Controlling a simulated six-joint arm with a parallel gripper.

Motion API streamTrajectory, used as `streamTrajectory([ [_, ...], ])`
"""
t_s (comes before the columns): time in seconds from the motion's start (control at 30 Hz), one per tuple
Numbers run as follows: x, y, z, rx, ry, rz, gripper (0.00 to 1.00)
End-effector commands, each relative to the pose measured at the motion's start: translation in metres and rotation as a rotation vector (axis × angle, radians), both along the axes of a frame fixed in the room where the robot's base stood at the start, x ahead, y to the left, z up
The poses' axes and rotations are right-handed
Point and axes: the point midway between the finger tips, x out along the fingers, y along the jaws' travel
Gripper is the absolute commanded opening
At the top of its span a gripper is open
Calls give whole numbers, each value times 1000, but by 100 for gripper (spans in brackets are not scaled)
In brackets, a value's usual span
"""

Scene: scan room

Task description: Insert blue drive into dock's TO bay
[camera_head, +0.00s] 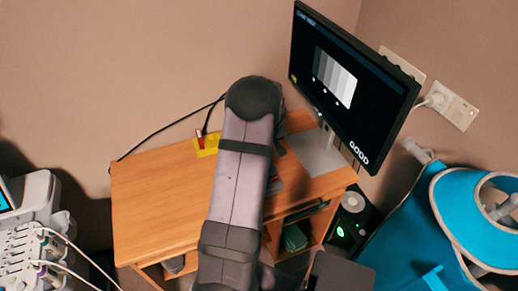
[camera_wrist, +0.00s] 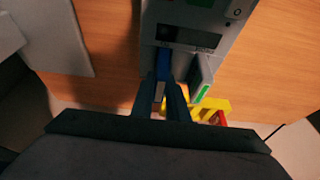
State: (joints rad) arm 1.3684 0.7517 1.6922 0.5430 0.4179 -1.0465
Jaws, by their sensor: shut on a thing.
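In the wrist view the grey dock (camera_wrist: 185,42) stands on the wooden desk at the top middle. The blue drive (camera_wrist: 163,63) is between the fingers of my gripper (camera_wrist: 164,88), which is shut on it. Its far end meets the dock's left opening; how deep it sits I cannot tell. A grey drive with a green label (camera_wrist: 203,78) sticks out of the dock just to the right, close to my right finger. The bay lettering is too small to read. In the head view my arm hides the gripper, the blue drive and most of the dock.
A yellow holder (camera_wrist: 212,104) with a red item is beside the dock; the head view shows it at the desk's back (camera_head: 207,145). The monitor (camera_head: 350,82) stands at the desk's right. The desk's left part (camera_head: 150,190) is clear, with a black cable along its back.

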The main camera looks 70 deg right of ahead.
Motion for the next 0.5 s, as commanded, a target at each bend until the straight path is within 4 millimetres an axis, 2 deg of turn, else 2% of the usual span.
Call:
streamTrajectory([
  [0.37, 0, 0, -5, -1, 0, 0, 0],
  [0.4, 0, 0, -4, -1, 0, 0, 21],
  [0.47, 0, 0, -4, -1, 0, 0, 35],
  [0.5, 0, 0, -4, -1, 0, 0, 36],
])
